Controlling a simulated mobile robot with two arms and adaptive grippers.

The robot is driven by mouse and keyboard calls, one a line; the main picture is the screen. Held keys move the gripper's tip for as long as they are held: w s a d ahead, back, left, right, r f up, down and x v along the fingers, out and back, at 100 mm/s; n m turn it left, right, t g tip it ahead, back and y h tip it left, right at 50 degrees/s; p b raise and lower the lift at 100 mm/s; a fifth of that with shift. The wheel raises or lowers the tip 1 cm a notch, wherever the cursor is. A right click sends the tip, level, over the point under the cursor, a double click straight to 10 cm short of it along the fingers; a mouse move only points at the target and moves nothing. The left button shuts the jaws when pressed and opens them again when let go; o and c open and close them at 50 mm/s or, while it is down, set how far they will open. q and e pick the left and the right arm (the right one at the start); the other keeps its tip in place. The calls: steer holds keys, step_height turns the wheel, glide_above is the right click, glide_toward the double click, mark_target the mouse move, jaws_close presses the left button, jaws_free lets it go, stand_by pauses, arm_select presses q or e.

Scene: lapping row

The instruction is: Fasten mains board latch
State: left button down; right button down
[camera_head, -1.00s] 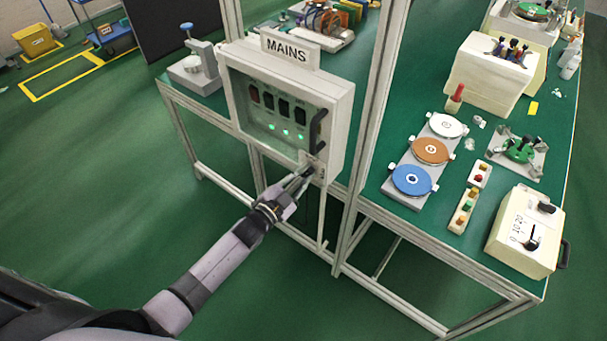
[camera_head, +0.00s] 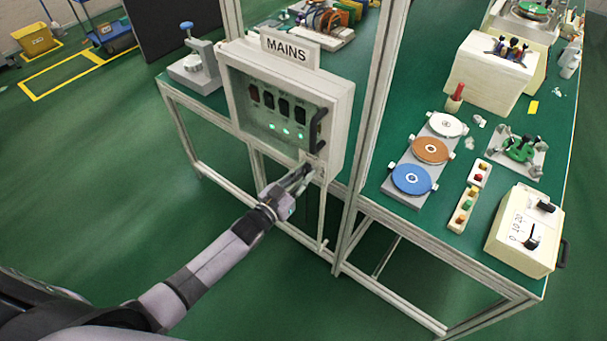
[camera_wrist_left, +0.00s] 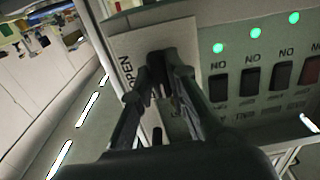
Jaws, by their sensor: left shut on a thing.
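The mains board (camera_head: 338,118) is a pale box with a MAINS sign on top, a clear window and a dark handle on its door. My left gripper (camera_head: 304,174) is at the lower right corner of its front. In the left wrist view a pale latch plate (camera_wrist_left: 128,45) is marked OPEN. A dark latch knob (camera_wrist_left: 160,60) stands on it, and my left gripper's fingers (camera_wrist_left: 165,76) are shut on this knob. The fingers hide part of the knob and a second marking. My right gripper is not in view.
A frame post (camera_head: 370,130) stands close to the right of the board. The bench right of it carries coloured discs (camera_head: 430,151) and a cream control box (camera_head: 522,232).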

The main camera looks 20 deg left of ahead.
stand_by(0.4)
arm_select(q)
steer(key=c, duration=1.6)
jaws_free()
steer(key=shift+o, duration=0.2)
steer(key=v, duration=1.2)
